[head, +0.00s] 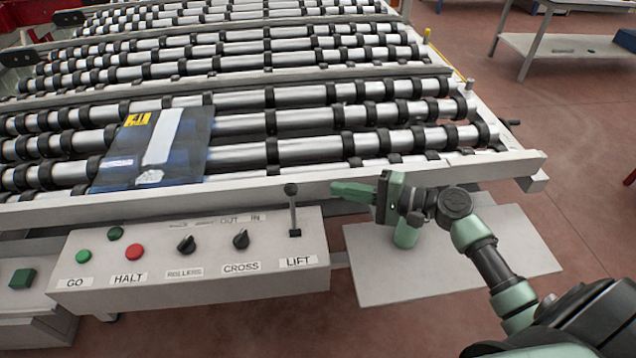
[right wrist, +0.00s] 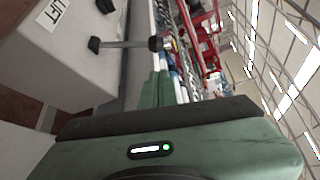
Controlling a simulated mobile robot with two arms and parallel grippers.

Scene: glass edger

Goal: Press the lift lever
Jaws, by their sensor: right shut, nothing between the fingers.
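The lift lever (head: 292,208) is a thin upright rod with a dark knob, standing at the right end of the control panel (head: 130,288) above the label LIFT. It also shows in the right wrist view (right wrist: 125,44), with its knob towards the gripper side. My right gripper (head: 334,191) is shut and empty. In the head view its green fingertips point left, a little to the right of the lever's knob and at about its height, with a visible gap. In the right wrist view the green fingers (right wrist: 155,90) reach up beside the lever. My left gripper is not in view.
The panel also carries a green button (head: 82,257), a red button (head: 135,251) and two dark knobs, ROLLERS (head: 186,245) and CROSS (head: 240,239). The roller conveyor (head: 300,150) lies behind, with a dark blue glass-like sheet (head: 165,145) on it. A light plate (head: 455,270) lies below my right arm.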

